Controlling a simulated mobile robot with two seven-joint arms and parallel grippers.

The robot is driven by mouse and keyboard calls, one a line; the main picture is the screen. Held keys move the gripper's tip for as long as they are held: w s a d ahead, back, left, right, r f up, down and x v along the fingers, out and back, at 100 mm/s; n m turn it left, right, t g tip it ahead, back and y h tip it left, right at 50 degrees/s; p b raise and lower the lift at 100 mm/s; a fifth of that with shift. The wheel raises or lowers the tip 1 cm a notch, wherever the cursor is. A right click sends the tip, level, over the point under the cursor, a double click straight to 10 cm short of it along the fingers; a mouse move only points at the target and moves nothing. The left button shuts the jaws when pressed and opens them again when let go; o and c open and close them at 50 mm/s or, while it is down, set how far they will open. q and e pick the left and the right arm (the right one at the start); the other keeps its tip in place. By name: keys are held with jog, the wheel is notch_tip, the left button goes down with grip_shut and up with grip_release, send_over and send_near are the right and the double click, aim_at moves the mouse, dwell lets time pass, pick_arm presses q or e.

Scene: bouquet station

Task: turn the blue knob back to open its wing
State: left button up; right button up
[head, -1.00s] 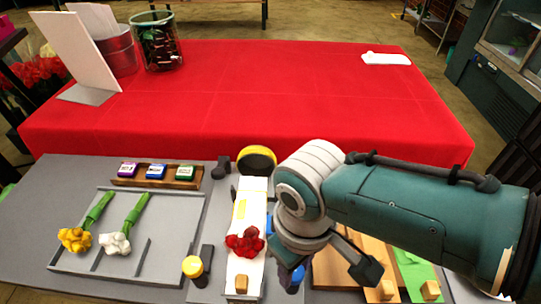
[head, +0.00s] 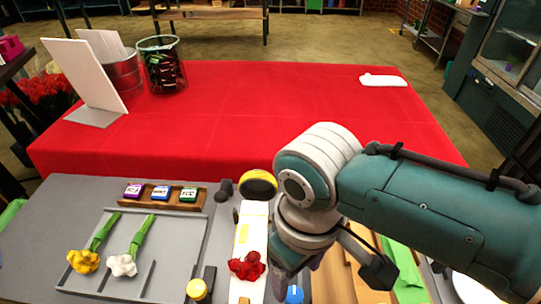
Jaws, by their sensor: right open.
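The blue knob (head: 294,295) shows at the bottom edge of the head view, right of the white holder (head: 248,222) with the red flower (head: 247,266). The gripper hides the wing of the blue knob. On the holder's left side a yellow knob (head: 197,289) stands next to a dark wing (head: 209,279). My left gripper is not in view.
A grey tray (head: 181,272) with a yellow flower (head: 83,261) and a white flower (head: 122,265) lies at left. A wooden rack (head: 174,204) holds small labelled blocks. A round yellow-topped piece (head: 258,182) stands behind the holder. The red table (head: 260,110) beyond is mostly clear.

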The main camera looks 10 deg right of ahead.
notch_tip(320, 180, up, 3)
jog(key=shift+f, duration=0.15)
jog(key=shift+s, duration=0.1)
dwell(0.3)
